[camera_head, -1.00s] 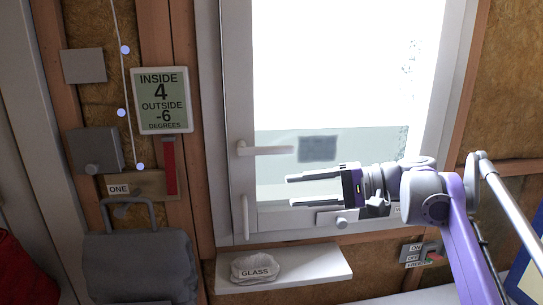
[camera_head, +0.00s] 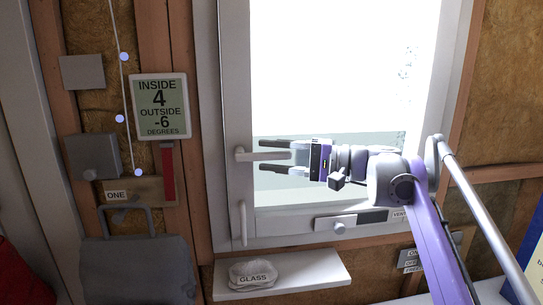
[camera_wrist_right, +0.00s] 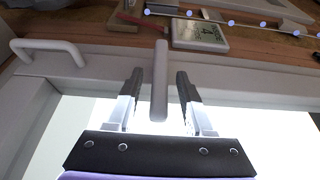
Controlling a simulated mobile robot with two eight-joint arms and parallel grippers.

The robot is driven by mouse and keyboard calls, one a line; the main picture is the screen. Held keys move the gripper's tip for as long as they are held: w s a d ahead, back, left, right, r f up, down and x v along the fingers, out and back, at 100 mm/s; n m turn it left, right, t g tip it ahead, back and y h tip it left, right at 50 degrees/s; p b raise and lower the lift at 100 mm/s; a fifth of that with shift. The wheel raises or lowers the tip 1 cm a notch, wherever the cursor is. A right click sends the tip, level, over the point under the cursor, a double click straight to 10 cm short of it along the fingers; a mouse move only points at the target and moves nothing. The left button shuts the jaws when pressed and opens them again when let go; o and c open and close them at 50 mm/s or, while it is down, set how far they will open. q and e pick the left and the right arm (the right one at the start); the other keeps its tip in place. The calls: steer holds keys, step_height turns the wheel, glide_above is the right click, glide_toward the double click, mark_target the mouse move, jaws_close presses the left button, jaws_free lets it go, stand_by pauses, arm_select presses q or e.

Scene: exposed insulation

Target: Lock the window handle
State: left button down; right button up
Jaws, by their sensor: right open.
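The white window handle (camera_head: 262,154) sticks out horizontally to the right from the left side of the window frame (camera_head: 237,100). My right gripper (camera_head: 275,156) is open, its two dark fingers above and below the handle's free end in the head view. In the right wrist view the handle (camera_wrist_right: 159,85) runs between the two open fingers (camera_wrist_right: 158,88), with a gap on both sides. The fingers do not appear to touch it. My left gripper is not in view.
A lower white pull handle (camera_head: 243,223) is on the frame. A shelf (camera_head: 320,275) with a bag labelled GLASS (camera_head: 254,274) is below. A vent (camera_head: 350,220) sits on the lower frame. A temperature display (camera_head: 160,106) hangs left.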

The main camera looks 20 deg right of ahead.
steer(key=shift+a, duration=0.15)
jaws_close()
stand_by(1.4)
